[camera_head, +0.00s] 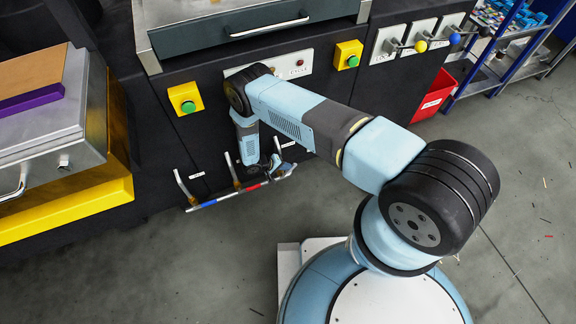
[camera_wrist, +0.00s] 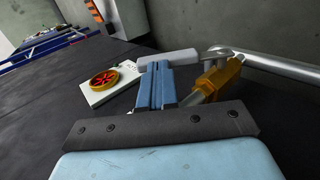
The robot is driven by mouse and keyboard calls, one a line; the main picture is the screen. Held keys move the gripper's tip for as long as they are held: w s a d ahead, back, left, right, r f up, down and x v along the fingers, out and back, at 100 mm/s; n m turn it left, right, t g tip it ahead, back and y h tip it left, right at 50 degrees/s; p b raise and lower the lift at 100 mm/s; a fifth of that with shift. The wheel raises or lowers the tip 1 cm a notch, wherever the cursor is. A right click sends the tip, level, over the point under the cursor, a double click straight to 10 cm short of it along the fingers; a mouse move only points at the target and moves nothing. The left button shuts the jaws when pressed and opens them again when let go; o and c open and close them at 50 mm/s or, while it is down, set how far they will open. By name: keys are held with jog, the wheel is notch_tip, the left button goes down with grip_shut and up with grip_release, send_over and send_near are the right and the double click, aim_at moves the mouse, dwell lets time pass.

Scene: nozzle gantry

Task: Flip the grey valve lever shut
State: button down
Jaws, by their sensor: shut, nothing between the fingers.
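The grey valve lever (camera_wrist: 168,59) lies across the middle of the wrist view, with a pale grip and a metal arm running right to a brass valve body (camera_wrist: 222,76). My gripper (camera_wrist: 157,68) is shut and empty. Its blue fingertips are at the near side of the lever grip; I cannot tell whether they touch it. In the head view my gripper (camera_head: 274,169) is low at the front of the dark machine, beside the pipe (camera_head: 215,201) with red and blue bands. My arm partly hides the valve there.
A metal pipe (camera_wrist: 285,68) runs right of the valve. Green buttons on yellow boxes (camera_head: 185,98) and colored-knob levers (camera_head: 421,46) are on the machine front. The floor in front is open.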

jog(key=shift+s+d, duration=0.1)
jog(key=shift+d, duration=0.05)
jog(key=v, duration=2.4)
